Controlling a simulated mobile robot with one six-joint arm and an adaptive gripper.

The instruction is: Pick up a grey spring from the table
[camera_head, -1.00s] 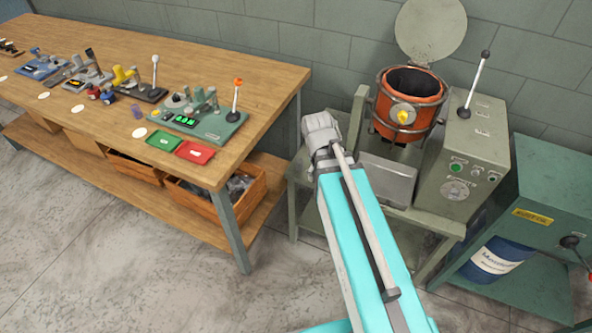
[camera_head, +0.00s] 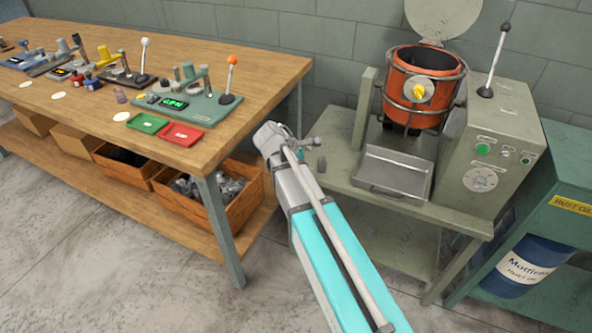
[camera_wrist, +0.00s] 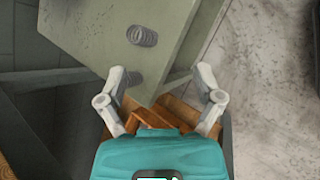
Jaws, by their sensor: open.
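A grey coil spring (camera_wrist: 142,36) lies on the green table (camera_wrist: 95,30) near its corner in the wrist view. In the head view it is the small dark piece (camera_head: 321,164) near the left edge of the green machine's table (camera_head: 345,182). My gripper (camera_wrist: 160,76) is open, its two fingers spread wide with nothing between them. The spring lies ahead of the fingertips, toward the left finger, and looks apart from both. In the head view my gripper (camera_head: 303,144) is at the table's left edge; my arm partly hides its fingers.
A metal tray (camera_head: 392,172) sits on the green table below an orange drum (camera_head: 424,95). A control box with a lever (camera_head: 490,140) stands to the right. A wooden workbench (camera_head: 160,75) with several devices is on the left, with crates (camera_head: 215,200) beneath.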

